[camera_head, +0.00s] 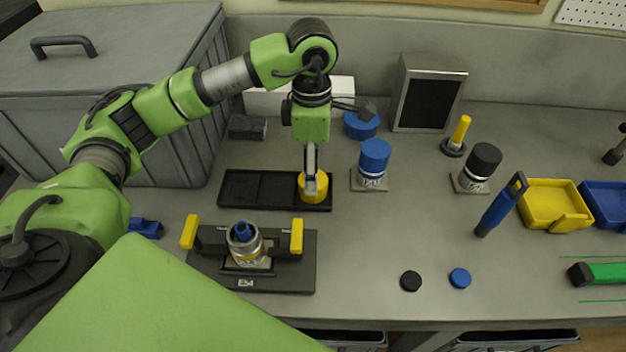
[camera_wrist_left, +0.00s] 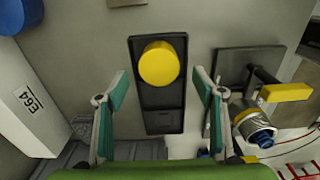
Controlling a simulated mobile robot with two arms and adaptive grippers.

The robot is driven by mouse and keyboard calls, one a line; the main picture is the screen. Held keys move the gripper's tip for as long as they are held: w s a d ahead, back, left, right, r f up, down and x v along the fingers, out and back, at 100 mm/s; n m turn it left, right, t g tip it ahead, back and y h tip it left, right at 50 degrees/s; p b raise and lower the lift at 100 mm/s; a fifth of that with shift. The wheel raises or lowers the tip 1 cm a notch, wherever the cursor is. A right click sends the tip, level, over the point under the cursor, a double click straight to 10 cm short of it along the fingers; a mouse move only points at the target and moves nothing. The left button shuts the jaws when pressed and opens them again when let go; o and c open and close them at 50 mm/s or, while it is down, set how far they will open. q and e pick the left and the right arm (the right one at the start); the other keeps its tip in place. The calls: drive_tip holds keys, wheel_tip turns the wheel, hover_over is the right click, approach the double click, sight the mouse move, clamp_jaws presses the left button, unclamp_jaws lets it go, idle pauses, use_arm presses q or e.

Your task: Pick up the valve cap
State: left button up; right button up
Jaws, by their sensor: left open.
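A yellow round cap (camera_head: 313,187) sits at the right end of a black tray (camera_head: 235,188). In the left wrist view the cap (camera_wrist_left: 158,64) lies in the far part of the tray (camera_wrist_left: 163,122), between the two fingers in the picture. My left gripper (camera_head: 311,178) points down over the cap, partly hiding it in the head view. Its fingers (camera_wrist_left: 158,76) are spread wide and empty; how high they are above the cap is hard to tell. My right gripper is not in view.
A black fixture (camera_head: 300,275) with yellow handles holds a metal valve (camera_head: 245,243) in front of the tray. A blue-topped canister (camera_head: 374,160) stands right of the cap. Black (camera_head: 411,281) and blue (camera_head: 460,278) discs lie near the front edge.

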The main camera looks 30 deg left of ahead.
use_arm(q)
drive_tip(key=f+p, duration=0.1)
drive_tip(key=f, duration=0.2)
drive_tip(key=shift+a+f+p, duration=0.2)
drive_tip(key=shift+f+p, duration=0.15)
drive_tip(key=shift+f, duration=0.55)
drive_tip(key=c, duration=1.1)
drive_tip(key=shift+r, duration=0.2)
